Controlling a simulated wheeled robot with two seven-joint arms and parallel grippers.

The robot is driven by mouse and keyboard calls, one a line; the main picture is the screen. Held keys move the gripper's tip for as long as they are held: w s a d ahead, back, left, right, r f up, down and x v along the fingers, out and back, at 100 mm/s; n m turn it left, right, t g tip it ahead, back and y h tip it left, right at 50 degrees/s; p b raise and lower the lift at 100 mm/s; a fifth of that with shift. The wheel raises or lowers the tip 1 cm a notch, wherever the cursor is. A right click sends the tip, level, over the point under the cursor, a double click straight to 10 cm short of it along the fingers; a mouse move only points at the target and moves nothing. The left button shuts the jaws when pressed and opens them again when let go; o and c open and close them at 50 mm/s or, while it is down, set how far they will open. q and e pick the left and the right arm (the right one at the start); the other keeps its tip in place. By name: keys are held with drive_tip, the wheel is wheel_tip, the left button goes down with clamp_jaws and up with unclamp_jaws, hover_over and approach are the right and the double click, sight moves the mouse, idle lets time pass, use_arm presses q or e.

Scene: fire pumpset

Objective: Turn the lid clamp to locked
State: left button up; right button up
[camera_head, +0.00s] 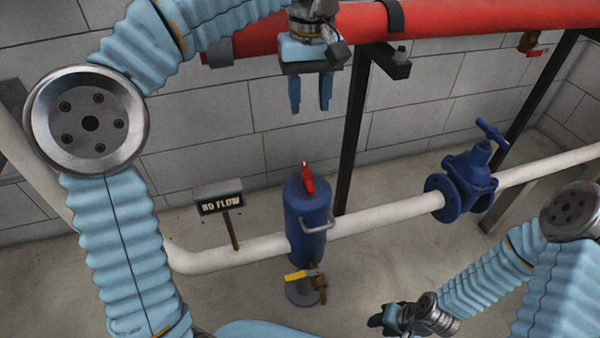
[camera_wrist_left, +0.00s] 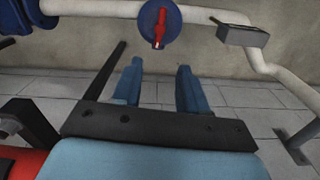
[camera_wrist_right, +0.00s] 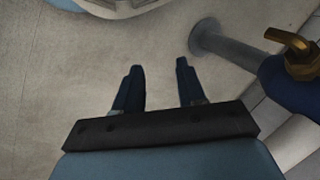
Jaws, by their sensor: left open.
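The lid clamp (camera_head: 307,178) is a red lever on top of the blue cylindrical strainer body (camera_head: 305,222) in the white pipe. The clamp also shows in the left wrist view (camera_wrist_left: 159,28), beyond the fingertips, with the blue lid (camera_wrist_left: 147,20) around it. My left gripper (camera_head: 310,108) points down above the clamp, open and empty, clear of it. Its fingers also show in the left wrist view (camera_wrist_left: 160,70). My right gripper (camera_head: 377,323) is low at the front right, away from the clamp. In the right wrist view its fingers (camera_wrist_right: 157,65) are apart with nothing between them.
A NO FLOW sign (camera_head: 220,203) stands left of the strainer. A drain valve with a yellow handle (camera_head: 301,275) is below it. A blue gate valve (camera_head: 465,185) is on the white pipe (camera_head: 390,215) at right. A red pipe (camera_head: 450,20) and black post (camera_head: 352,140) stand behind.

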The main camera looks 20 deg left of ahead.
use_arm(q)
drive_tip(key=b, duration=0.4)
approach(308, 175)
wheel_tip(308, 175, down, 8)
drive_tip(key=b, duration=0.3)
drive_tip(key=shift+f, duration=0.25)
clamp_jaws()
